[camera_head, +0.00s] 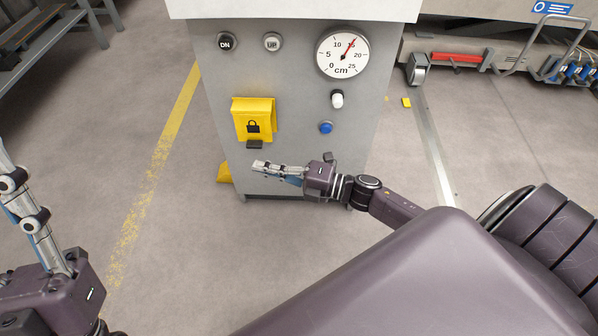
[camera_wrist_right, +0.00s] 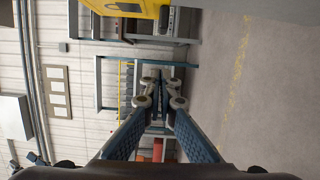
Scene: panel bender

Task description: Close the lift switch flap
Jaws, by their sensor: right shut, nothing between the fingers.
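The yellow lift switch flap (camera_head: 254,116), marked with a black padlock symbol, is on the front of the grey panel. It hangs down over the front, its lower edge seeming to stand out a little; whether it is fully closed I cannot tell. A dark tab (camera_head: 254,144) shows below it. My right gripper (camera_head: 259,166) is shut and empty, just below the flap and apart from it, pointing left. In the right wrist view the fingers (camera_wrist_right: 161,92) are together, and part of the yellow flap (camera_wrist_right: 130,8) shows at the top. My left gripper (camera_head: 14,182) is at the left edge, away from the panel.
A rack (camera_head: 40,40) stands far left. The floor left of the panel is clear.

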